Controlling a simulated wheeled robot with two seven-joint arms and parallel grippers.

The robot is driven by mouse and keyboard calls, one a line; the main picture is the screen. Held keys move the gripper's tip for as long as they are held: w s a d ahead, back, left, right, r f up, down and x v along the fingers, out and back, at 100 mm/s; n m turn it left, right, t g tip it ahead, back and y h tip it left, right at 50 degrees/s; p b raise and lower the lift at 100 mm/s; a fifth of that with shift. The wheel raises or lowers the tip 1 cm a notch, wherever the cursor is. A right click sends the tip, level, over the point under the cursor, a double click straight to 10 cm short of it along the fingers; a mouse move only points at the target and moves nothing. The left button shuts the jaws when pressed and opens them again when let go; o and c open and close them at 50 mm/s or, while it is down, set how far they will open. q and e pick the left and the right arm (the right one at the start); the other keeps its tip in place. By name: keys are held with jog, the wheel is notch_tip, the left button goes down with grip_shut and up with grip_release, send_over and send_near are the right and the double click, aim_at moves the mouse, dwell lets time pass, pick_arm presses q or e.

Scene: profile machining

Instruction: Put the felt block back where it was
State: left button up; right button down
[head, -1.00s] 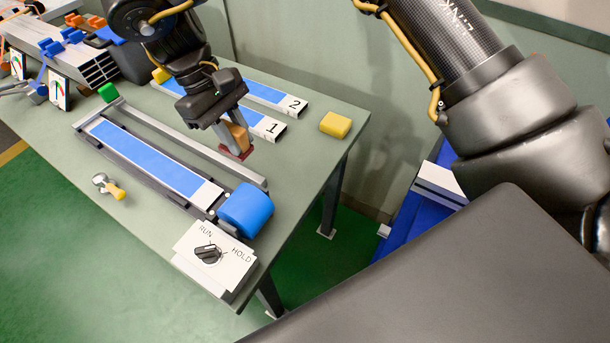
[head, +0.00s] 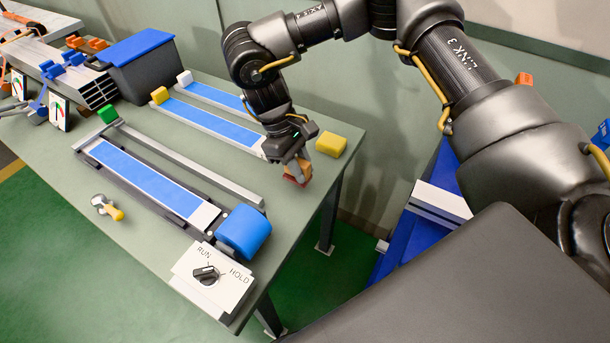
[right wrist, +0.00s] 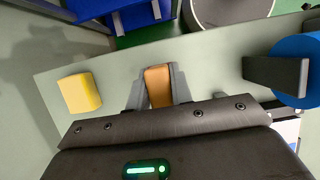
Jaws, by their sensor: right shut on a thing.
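The felt block (head: 297,175) has a tan body and a dark red underside. In the right wrist view the block's tan top (right wrist: 158,85) shows between the two fingers. I cannot tell whether its underside touches the table. My left gripper is not in view.
A yellow block (head: 331,145) lies near the table's right edge. A blue roller (head: 243,232) and a RUN/HOLD switch panel (head: 212,275) stand at the front of a long blue-topped track (head: 150,178). A dark blue-lidded bin (head: 140,65) stands at the back.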

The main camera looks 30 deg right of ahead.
jog(key=shift+d+f, duration=0.15)
jog(key=shift+f, duration=0.05)
jog(key=shift+d+f, duration=0.2)
jog(key=shift+f, duration=1.55)
jog(key=shift+s, duration=0.1)
jog(key=shift+f, duration=0.15)
jog(key=c, duration=1.3)
grip_release()
jog(key=shift+o, duration=0.2)
jog(key=v, duration=1.2)
jog(key=shift+a+r, duration=0.1)
jog(key=shift+r, duration=0.1)
